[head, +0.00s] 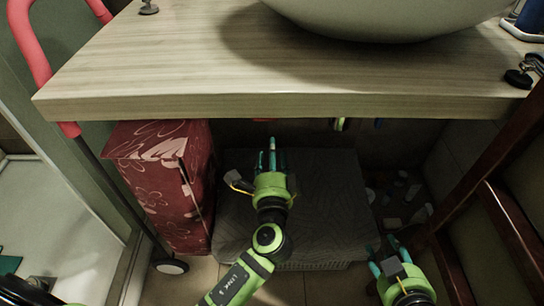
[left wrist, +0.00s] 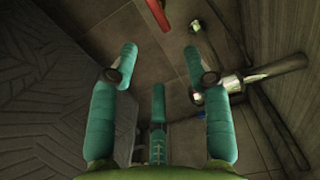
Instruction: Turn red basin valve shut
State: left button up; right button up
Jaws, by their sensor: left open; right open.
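A red bar-like piece, which looks like the red valve's handle (left wrist: 157,12), shows at the top edge of the left wrist view, partly cut off. It lies beyond the fingertips of my left gripper (left wrist: 160,50), with a gap between. A small red-orange bit (head: 265,119) shows just under the counter edge in the head view; I cannot tell whether it is the same piece. My left gripper (head: 270,158) is open and empty, reaching under the counter. My right gripper (head: 388,262) is open and empty at the lower right. The rest of the valve is hidden.
A wooden counter (head: 290,105) with a white basin (head: 390,20) overhangs the space. A red patterned box (head: 160,190) stands left of the left gripper, and a grey crate-like thing (head: 325,215) lies below. A metal pipe (left wrist: 272,69) runs at the right in the left wrist view.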

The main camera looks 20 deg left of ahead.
pick_arm(q)
jog(key=shift+s+d, duration=0.1)
jog(key=shift+s, duration=0.25)
